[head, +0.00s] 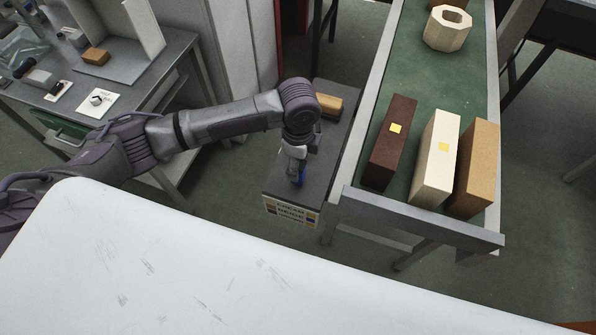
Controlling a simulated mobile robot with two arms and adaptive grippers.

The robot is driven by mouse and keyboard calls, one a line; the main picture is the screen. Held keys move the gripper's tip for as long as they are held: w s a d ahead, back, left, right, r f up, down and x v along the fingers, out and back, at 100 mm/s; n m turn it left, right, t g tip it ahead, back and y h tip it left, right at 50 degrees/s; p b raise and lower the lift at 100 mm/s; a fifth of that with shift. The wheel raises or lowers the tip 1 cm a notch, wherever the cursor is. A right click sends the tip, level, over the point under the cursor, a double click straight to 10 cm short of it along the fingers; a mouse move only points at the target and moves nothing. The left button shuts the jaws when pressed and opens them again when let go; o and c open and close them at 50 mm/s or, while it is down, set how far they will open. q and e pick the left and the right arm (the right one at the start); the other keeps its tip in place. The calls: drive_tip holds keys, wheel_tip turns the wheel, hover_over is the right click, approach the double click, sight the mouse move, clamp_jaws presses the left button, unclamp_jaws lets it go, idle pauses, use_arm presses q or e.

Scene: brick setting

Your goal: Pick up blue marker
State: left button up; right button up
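My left arm reaches in from the left, and its gripper (296,172) points down over a grey stand (272,178) with a lettered label on its front. A small blue object (301,177), which looks like the blue marker, shows right at the fingertips. The gripper covers most of it, so I cannot tell whether the fingers are closed on it or only around or beside it. My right gripper is not in view.
A tan block (328,105) lies farther back on the stand. To the right, a green-topped table (415,75) with a metal frame holds dark brown (391,150), cream (432,165) and tan (478,170) upright blocks. A cluttered workbench (125,85) stands at the left. A white surface (200,270) fills the foreground.

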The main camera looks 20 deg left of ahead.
use_arm(q)
drive_tip(key=f, duration=0.1)
drive_tip(key=f+p, duration=0.1)
drive_tip(key=f, duration=0.3)
drive_tip(key=shift+w+a, duration=0.15)
drive_tip(key=shift+w, duration=0.1)
drive_tip(key=shift+f, duration=0.25)
clamp_jaws()
drive_tip(key=shift+r, duration=0.2)
drive_tip(key=shift+r, duration=0.25)
drive_tip(key=r, duration=0.1)
drive_tip(key=d+r+b, duration=0.1)
drive_tip(key=r, duration=0.1)
drive_tip(key=shift+w+r, duration=0.1)
drive_tip(key=shift+r, duration=0.2)
drive_tip(key=w+d+r+b, duration=0.1)
drive_tip(key=d+r+b, duration=0.1)
drive_tip(key=d+r, duration=0.4)
drive_tip(key=shift+d+r+b, duration=0.35)
drive_tip(key=shift+d+b, duration=0.05)
drive_tip(key=shift+d, duration=1.95)
